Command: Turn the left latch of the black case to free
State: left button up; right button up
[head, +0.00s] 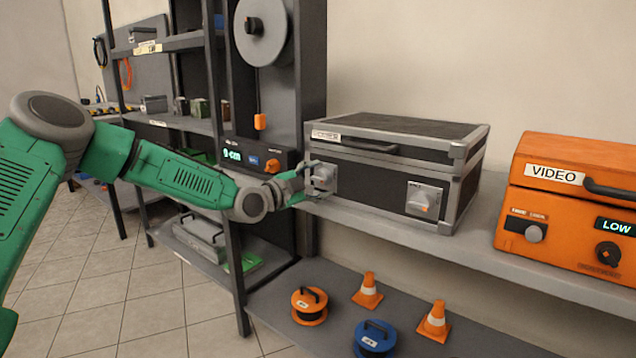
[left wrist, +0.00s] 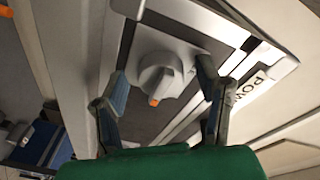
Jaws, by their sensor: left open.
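The black case (head: 392,165) with grey metal edges sits shut on the grey shelf, its handle on the front of the lid. Its left latch (head: 325,176) is a grey knob on a plate, partly hidden by my gripper in the head view. In the left wrist view the left latch (left wrist: 160,78) shows an orange mark at its lower end. My left gripper (left wrist: 161,72) is open, with one finger on each side of the knob; I cannot tell whether they touch it. The right latch (head: 424,200) also has an orange mark. My right gripper is not in view.
An orange VIDEO case (head: 570,205) stands to the right on the same shelf (head: 470,235). A dark reel stand with a small display (head: 240,154) is left of the black case. Orange cones (head: 368,290) and cable reels (head: 309,305) sit on the lower shelf.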

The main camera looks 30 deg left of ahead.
pick_arm(q)
jog(key=c, duration=1.2)
jog(key=shift+o, duration=0.2)
jog(key=shift+o, duration=0.2)
jog(key=shift+f, duration=0.1)
jog(key=n, duration=0.5)
jog(key=shift+f+t, duration=0.1)
jog(key=shift+t, duration=0.2)
jog(key=n, duration=0.5)
jog(key=shift+f+t+y, duration=0.1)
jog(key=shift+t+y, duration=0.2)
jog(key=n, duration=0.4)
jog(key=shift+s+d+n+y, duration=0.1)
jog(key=shift+n+y, duration=0.3)
jog(key=shift+n+t+y, duration=0.3)
jog(key=shift+n+y, duration=0.1)
jog(key=shift+n, duration=1.9)
